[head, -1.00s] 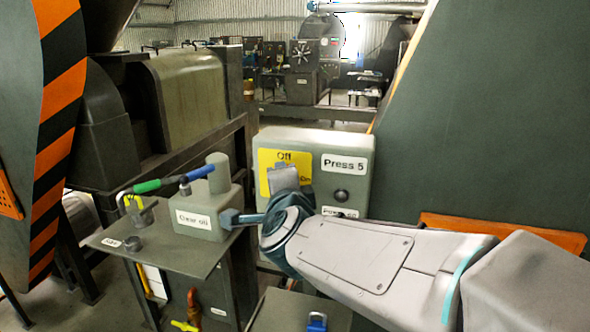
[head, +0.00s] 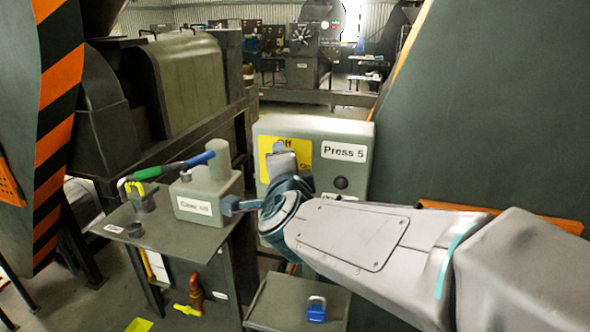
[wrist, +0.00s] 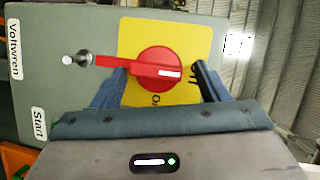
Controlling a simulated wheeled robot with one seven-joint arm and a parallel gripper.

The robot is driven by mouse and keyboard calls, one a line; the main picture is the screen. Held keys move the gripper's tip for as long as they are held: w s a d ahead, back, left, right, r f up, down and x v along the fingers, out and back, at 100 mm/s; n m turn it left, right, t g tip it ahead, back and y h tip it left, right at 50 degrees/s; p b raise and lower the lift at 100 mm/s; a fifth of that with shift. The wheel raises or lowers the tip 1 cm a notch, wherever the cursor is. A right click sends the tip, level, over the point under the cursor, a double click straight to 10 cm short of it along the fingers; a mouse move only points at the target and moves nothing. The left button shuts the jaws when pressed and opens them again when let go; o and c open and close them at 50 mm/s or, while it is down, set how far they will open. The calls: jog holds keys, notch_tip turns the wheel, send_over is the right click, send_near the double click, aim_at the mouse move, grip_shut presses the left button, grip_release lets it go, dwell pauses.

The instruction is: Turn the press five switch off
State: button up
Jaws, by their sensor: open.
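The press five box (head: 310,128) is grey with a "Press 5" label and a yellow plate (head: 312,150) marked "Off" at the top. My gripper (head: 283,170) is in front of the plate and hides the switch in the head view. In the wrist view, the red rotary switch (wrist: 158,68) sits on the yellow plate (wrist: 140,38). Its white mark points right, toward dark lettering; "On" lies below it. Its red bar extends left. My gripper (wrist: 158,83) is open, one finger on each side of the switch. I cannot tell whether the fingers touch it.
A grey bench (head: 150,225) to the left carries a box (head: 203,203) with a blue and green handle. A blue padlock (head: 317,310) lies on a low surface below my arm. A large dark sloped panel (head: 490,110) fills the right.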

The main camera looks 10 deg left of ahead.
jog(key=p+v, duration=0.1)
jog(key=v, duration=1.3)
jog(key=shift+w+a, duration=0.1)
jog(key=w+d+f+n+g, duration=0.1)
jog(key=d+f+n+g, duration=0.5)
jog(key=d+f+n, duration=0.4)
jog(key=s+d+f+n+g+h, duration=0.1)
jog(key=s+d+f+g+h, duration=0.1)
jog(key=d, duration=0.5)
jog(key=s+d+f+n+g+h, duration=0.1)
jog(key=s+d+f+g+h, duration=0.2)
jog(key=s+d+f, duration=0.2)
jog(key=d, duration=0.2)
jog(key=shift+d+f+n+g, duration=0.3)
jog(key=shift+d+f, duration=0.05)
